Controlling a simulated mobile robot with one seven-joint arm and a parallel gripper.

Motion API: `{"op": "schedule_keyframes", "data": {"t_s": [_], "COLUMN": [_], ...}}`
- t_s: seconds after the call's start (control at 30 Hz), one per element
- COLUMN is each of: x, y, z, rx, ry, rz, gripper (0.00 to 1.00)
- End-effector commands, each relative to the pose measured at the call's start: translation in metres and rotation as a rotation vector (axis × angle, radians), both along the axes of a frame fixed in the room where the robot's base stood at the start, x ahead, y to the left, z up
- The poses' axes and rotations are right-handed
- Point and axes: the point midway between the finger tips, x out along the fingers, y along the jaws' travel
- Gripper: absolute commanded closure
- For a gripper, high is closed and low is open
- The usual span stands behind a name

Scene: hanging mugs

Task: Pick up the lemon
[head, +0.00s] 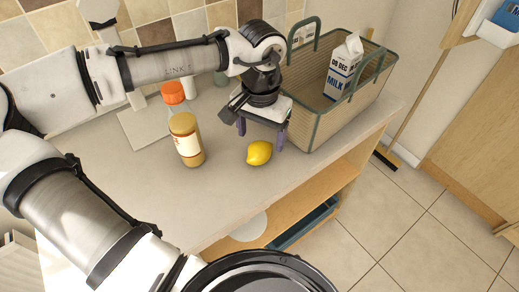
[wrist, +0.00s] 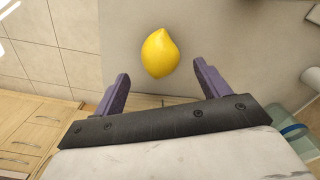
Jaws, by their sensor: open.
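A yellow lemon (head: 259,153) lies on the light countertop (head: 225,190), near its front edge. My gripper (head: 261,138) is above the counter, pointing down, close to the lemon. In the wrist view the lemon (wrist: 160,53) shows beyond the fingertips, roughly centred between the two purple fingers. My gripper (wrist: 160,82) is open and empty there, and the lemon is not between the fingers. Whether a fingertip touches the lemon cannot be told.
A basket (head: 305,125) holding a milk carton (head: 343,66) stands right of my gripper, very close to it. A jar (head: 186,139) with a yellowish lid stands left of the lemon. An orange-capped container (head: 173,92) is behind the jar. The counter's front left is clear.

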Motion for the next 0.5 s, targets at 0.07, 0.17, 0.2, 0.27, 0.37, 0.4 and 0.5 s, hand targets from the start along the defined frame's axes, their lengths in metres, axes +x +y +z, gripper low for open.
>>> {"op": "schedule_keyframes", "data": {"t_s": [0.07, 0.17, 0.2, 0.27, 0.37, 0.4, 0.5], "x": [-0.002, -0.003, -0.003, -0.003, -0.003, -0.003, -0.003], "y": [0.002, 0.004, 0.004, 0.004, 0.004, 0.004, 0.004], "z": [-0.008, -0.023, -0.029, -0.035, -0.041, -0.042, -0.042], "rx": [0.003, 0.002, 0.001, 0.001, 0.000, 0.000, 0.000], "ry": [0.003, 0.002, 0.003, 0.002, 0.001, 0.001, 0.000], "rz": [-0.001, -0.001, -0.001, -0.001, 0.000, 0.000, 0.000], "gripper": [0.25, 0.25, 0.25, 0.25, 0.25, 0.25, 0.25]}}
